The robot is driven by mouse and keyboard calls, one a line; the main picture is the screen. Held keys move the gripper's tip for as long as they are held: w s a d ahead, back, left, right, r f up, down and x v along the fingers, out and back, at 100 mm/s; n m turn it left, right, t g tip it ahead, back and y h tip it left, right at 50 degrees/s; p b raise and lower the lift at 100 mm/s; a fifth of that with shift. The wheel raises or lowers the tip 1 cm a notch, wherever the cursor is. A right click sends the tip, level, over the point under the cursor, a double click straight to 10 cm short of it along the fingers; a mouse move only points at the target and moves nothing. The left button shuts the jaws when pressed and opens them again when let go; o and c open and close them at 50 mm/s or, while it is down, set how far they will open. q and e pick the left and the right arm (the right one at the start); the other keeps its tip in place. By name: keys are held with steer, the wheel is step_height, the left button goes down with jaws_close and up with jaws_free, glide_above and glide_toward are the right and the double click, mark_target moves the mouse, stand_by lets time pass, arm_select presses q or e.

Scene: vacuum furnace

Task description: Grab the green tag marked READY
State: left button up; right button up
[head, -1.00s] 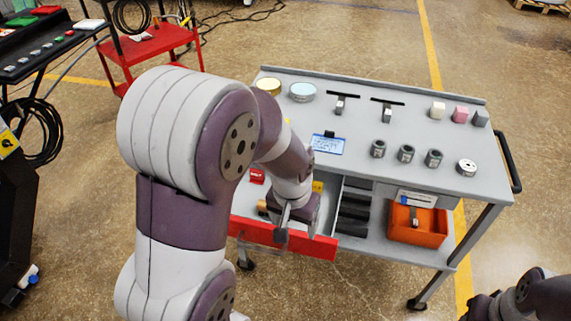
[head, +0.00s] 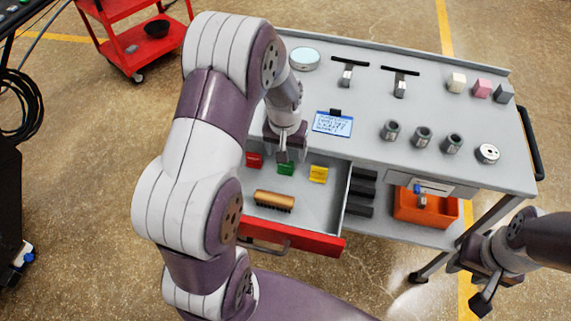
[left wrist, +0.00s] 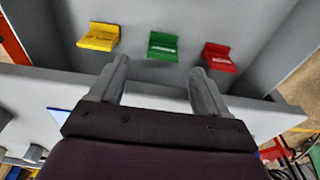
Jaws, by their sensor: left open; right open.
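The green tag (head: 286,169) stands in the open drawer between a red tag (head: 254,160) and a yellow tag (head: 318,174). In the left wrist view the green tag (left wrist: 163,46) lies ahead of the gap between my left fingers, apart from them. My left gripper (left wrist: 160,66) is open and empty; in the head view it (head: 284,155) hangs just behind the green tag and covers its upper edge. My right gripper (head: 482,302) is open and empty, off to the right of the cart, low in the picture.
The drawer (head: 300,236) with its red front is pulled out and also holds a wooden brush (head: 274,200). The grey cart top (head: 370,140) above carries a blue-framed display (head: 333,123) and several small parts. An orange bin (head: 425,208) sits on the lower shelf.

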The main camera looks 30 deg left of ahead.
mark_target(286, 166)
arm_select(q)
steer(key=f, duration=0.5)
steer(key=shift+w+a+f, duration=0.15)
steer(key=shift+w+a, duration=0.05)
steer(key=shift+w+f, duration=0.15)
steer(key=shift+f, duration=0.1)
steer(key=c, duration=1.1)
steer(key=shift+r, duration=0.15)
